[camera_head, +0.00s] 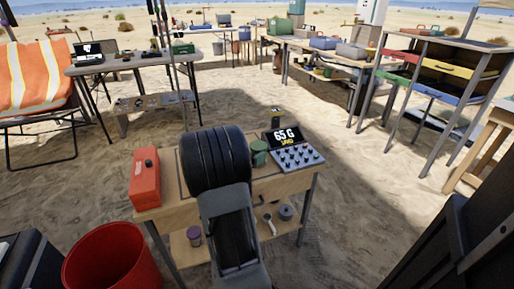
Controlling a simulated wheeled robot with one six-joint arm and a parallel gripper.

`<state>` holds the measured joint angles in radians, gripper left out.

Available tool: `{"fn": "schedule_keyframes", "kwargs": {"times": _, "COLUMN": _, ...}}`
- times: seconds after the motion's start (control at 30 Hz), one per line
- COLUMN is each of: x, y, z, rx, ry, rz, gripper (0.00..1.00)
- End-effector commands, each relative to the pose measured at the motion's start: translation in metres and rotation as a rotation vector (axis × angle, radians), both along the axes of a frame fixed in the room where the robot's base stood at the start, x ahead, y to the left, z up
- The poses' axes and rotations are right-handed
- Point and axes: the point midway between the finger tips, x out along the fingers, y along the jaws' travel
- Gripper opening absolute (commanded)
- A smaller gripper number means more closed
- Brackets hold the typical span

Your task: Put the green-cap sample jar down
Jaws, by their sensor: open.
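The green-cap sample jar (259,154) stands upright on the small wooden table (265,184) in front of me, just left of a grey console with knobs (298,158). A black display (283,137) behind it reads 65 G. My thick black arm covers the table's middle, close to the jar's left side. My gripper is hidden behind the arm, so I see neither its fingers nor any contact with the jar. I cannot tell exactly what surface is under the jar.
A red toolbox (145,178) sits at the table's left end. The lower shelf holds a purple-lidded jar (194,236), a magnifying glass (269,223) and a grey roll (286,212). A red bin (106,257) stands front left. An open drawer cabinet (444,67) stands right. Open sand lies behind the table.

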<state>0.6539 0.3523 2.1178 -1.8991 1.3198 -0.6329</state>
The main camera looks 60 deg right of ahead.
Motion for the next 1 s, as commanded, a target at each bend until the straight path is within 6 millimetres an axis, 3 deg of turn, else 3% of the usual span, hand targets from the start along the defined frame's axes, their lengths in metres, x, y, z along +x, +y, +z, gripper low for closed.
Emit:
{"fn": "schedule_keyframes", "kwargs": {"times": 0.2, "x": 0.012, "y": 0.042, "z": 0.003, "rx": 0.0, "ry": 0.001, "rz": 0.005, "gripper": 0.91}}
{"fn": "schedule_keyframes", "kwargs": {"times": 0.4, "x": 0.018, "y": 0.07, "z": 0.001, "rx": 0.0, "ry": 0.0, "rz": 0.003, "gripper": 0.91}}
{"fn": "schedule_keyframes", "kwargs": {"times": 0.77, "x": 0.02, "y": 0.087, "z": 0.0, "rx": 0.008, "ry": -0.016, "rz": -0.007, "gripper": 0.91}}
{"fn": "schedule_keyframes", "kwargs": {"times": 0.87, "x": 0.014, "y": 0.096, "z": 0.002, "rx": 0.047, "ry": -0.084, "rz": -0.035, "gripper": 0.91}}
{"fn": "schedule_keyframes", "kwargs": {"times": 1.0, "x": -0.002, "y": 0.131, "z": -0.001, "rx": 0.188, "ry": -0.319, "rz": -0.13, "gripper": 0.91}}
